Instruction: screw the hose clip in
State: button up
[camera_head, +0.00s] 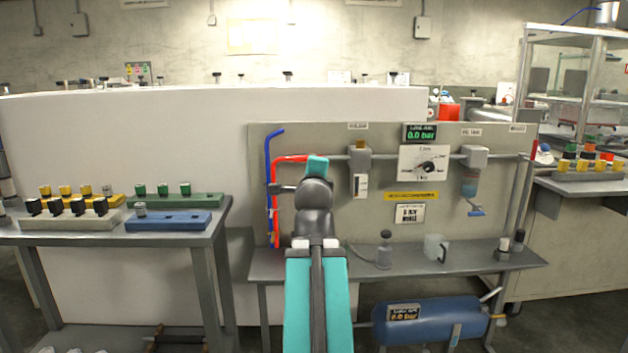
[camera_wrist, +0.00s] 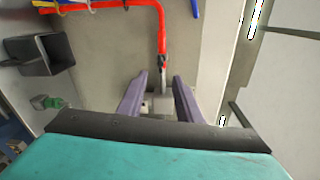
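A red hose (camera_head: 276,205) runs down the left side of the grey panel and bends right at its top, behind my arm. In the wrist view the red hose (camera_wrist: 161,30) ends at a narrow grey fitting (camera_wrist: 162,63). I cannot tell whether this fitting is the hose clip. My gripper (camera_wrist: 159,80) has its two purple-grey fingers spread apart, one on each side of a grey block (camera_wrist: 159,104) below the fitting. A gap shows on both sides, and I cannot tell its depth. In the head view my arm hides the fingers.
A blue hose (camera_head: 268,160) runs beside the red one. The panel (camera_head: 365,225) carries a gauge (camera_head: 424,163) and other fittings. A bench shelf (camera_head: 465,262) below holds a clear jug (camera_head: 436,247). A left table (camera_head: 105,237) holds rows of coloured parts.

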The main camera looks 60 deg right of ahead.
jog(key=shift+s+a, duration=0.15)
jog(key=shift+a, duration=0.1)
dwell(0.6)
